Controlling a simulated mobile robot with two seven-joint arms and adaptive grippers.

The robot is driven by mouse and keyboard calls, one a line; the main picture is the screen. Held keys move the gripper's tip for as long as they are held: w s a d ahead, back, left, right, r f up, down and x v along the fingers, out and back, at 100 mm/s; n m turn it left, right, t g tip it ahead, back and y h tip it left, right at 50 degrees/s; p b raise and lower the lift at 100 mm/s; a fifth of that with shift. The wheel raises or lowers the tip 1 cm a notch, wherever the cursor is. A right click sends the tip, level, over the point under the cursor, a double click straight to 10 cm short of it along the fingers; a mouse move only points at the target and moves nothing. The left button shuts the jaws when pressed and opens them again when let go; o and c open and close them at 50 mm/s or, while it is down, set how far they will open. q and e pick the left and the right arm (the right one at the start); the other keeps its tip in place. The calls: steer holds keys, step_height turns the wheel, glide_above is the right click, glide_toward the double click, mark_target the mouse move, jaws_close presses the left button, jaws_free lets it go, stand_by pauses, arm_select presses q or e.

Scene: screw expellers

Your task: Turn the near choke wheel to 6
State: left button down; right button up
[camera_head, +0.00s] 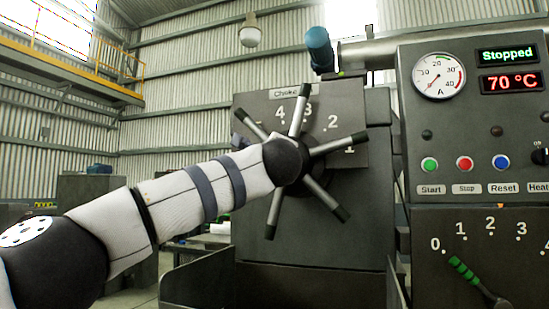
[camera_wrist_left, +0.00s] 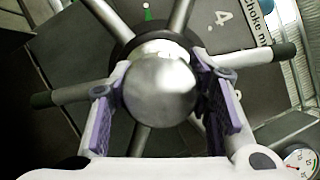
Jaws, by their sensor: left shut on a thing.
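The choke wheel (camera_head: 330,146) has several spokes with dark tips and stands in front of a dark machine housing. Its dial plate (camera_head: 352,112) shows 4, 3, 2 and 1; any higher numbers are hidden or not readable. In the left wrist view the round metal hub (camera_wrist_left: 160,92) fills the middle, with a 4 and a small green mark behind it. My left gripper (camera_wrist_left: 161,70) has its purple-padded fingers on both sides of the hub, shut on it. In the head view my wrist hides the fingers and hub. My right gripper is not in view.
The control panel (camera_head: 472,135) on the right reads Stopped and 70 °C, above a row of buttons. A green-handled lever (camera_head: 466,270) sits below, beside its own numbers. A blue-capped cylinder (camera_head: 319,49) rises above the housing. Sloped metal sides (camera_head: 195,278) lie below the wheel.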

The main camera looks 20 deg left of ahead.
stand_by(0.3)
arm_select(q)
steer(key=c, duration=0.8)
jaws_free()
steer(key=shift+s, duration=0.1)
steer(key=v, duration=1.1)
steer(key=shift+s+d+f, duration=0.1)
steer(key=shift+s+d, duration=0.05)
steer(key=shift+s, duration=0.2)
